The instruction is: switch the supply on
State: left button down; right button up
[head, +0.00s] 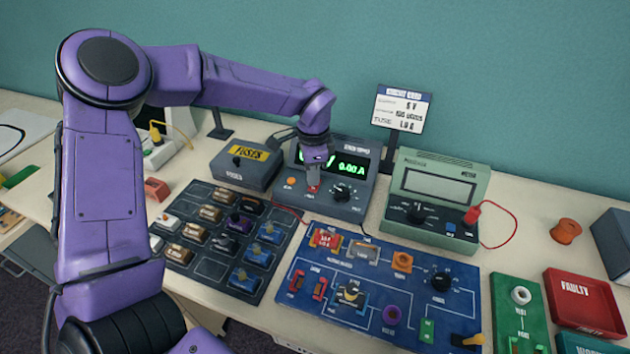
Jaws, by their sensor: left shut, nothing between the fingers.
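The supply (359,157) is a dark grey box at the back middle of the table. Its green display is lit; "0.00 A" can be read, while its left part is covered by my gripper. An orange button (291,181) and a dark knob (340,192) are on its front. My left gripper (313,188) is shut and empty, pointing down at the front of the supply between the button and the knob. A small red part shows at its fingertips; I cannot tell whether they touch it. My right gripper is not in view.
A grey "FUSES" box (232,171) stands left of the supply and a green meter (407,188) right of it. A sign (402,110) stands behind. A dark module board (181,262) and a blue circuit board (291,315) lie in front. A red "FAULTY" tray (612,292) is at right.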

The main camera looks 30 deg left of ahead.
aim_at(313, 188)
pick_arm(q)
jog(key=shift+s+r+p, duration=0.1)
jog(key=shift+r+p, duration=1.05)
jog(key=shift+r, duration=1.55)
